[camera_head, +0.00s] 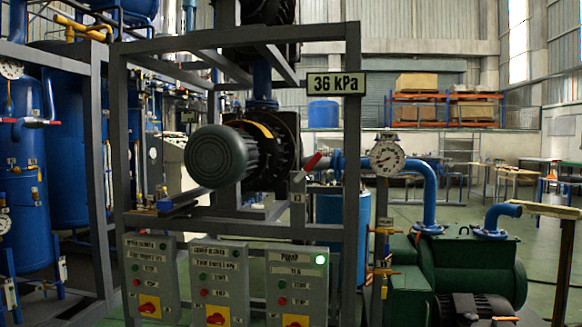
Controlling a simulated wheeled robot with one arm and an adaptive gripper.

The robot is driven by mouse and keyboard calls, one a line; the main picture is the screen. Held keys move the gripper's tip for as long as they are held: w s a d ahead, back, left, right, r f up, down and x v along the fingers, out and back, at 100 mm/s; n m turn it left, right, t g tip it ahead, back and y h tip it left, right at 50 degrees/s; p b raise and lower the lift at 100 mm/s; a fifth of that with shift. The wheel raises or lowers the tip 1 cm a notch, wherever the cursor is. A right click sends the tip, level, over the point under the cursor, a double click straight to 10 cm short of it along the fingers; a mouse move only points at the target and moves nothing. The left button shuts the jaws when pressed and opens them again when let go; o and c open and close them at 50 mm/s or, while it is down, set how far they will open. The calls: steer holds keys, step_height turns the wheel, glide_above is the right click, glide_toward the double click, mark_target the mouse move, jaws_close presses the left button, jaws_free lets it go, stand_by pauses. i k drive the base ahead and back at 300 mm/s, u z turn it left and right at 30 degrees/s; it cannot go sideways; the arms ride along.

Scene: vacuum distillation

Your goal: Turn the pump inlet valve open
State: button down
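A valve lever with a red grip (312,161) shows near the middle of the head view, beside the blue pipe (427,190) that runs to the green pump (470,262). The lever is tilted, its red end up and to the right. It appears to be the pump inlet valve, but no label on it can be read. A frame post partly hides the pipe behind it. A round pressure gauge (387,157) stands right of the lever. A sign reading 36 kPa (336,84) hangs above. My gripper is not in view.
A grey steel frame (352,200) stands in front of the lever. Control boxes, including one marked PUMP (297,285) with a lit green lamp, are mounted low on it. A large dark motor (216,157) fills the frame's middle. Open floor (540,235) lies at right.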

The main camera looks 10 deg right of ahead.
mark_target(318, 155)
steer(key=u, duration=1.5)
steer(key=i, duration=1)
steer(key=z, duration=0.95)
